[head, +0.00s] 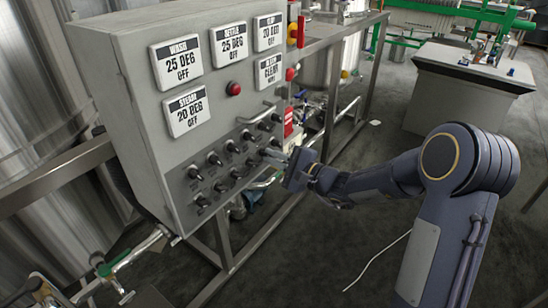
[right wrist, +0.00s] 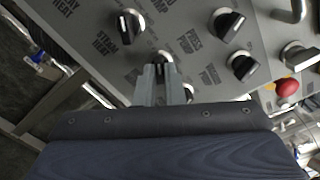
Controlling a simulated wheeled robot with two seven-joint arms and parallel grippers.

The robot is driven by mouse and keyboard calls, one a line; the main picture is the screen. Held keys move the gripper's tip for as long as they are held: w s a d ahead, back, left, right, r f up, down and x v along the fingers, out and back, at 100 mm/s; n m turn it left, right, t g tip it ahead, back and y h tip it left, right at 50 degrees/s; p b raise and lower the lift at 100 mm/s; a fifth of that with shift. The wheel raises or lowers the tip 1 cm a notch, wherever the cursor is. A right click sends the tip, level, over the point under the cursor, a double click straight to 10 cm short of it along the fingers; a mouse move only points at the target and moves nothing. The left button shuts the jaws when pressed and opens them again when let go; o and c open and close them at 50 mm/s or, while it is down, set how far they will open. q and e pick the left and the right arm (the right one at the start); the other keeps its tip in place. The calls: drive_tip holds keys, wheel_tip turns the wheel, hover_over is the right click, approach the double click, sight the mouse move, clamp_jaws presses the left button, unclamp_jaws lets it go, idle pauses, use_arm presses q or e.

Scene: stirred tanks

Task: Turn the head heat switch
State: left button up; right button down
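The grey control panel (head: 215,130) carries several rows of black rotary switches with pale collars. My right gripper (head: 273,154) reaches in from the right to the right part of the switch field. In the right wrist view its two grey fingers (right wrist: 161,72) stand close together with a narrow gap, tips at one switch (right wrist: 165,57). The fingers partly hide that switch, and I cannot tell whether they grip it. A label ending in "HEAT" (right wrist: 65,8) shows at the upper left. I cannot read which switch is the head heat one. My left gripper is not in view.
Display plates (head: 176,62) for wash, kettle and steam read OFF. A red button (head: 233,88) and a metal handle (head: 256,114) stick out of the panel near the switches. Neighbouring switches (right wrist: 229,23) stand close to the fingers. Open floor lies right of the panel frame.

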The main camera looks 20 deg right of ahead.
drive_tip(key=shift+m, duration=3.9)
drive_tip(key=c, duration=1.5)
unclamp_jaws()
drive_tip(key=shift+d, duration=0.1)
drive_tip(key=v, duration=0.7)
drive_tip(key=shift+s+d, duration=0.2)
drive_tip(key=shift+s, duration=0.15)
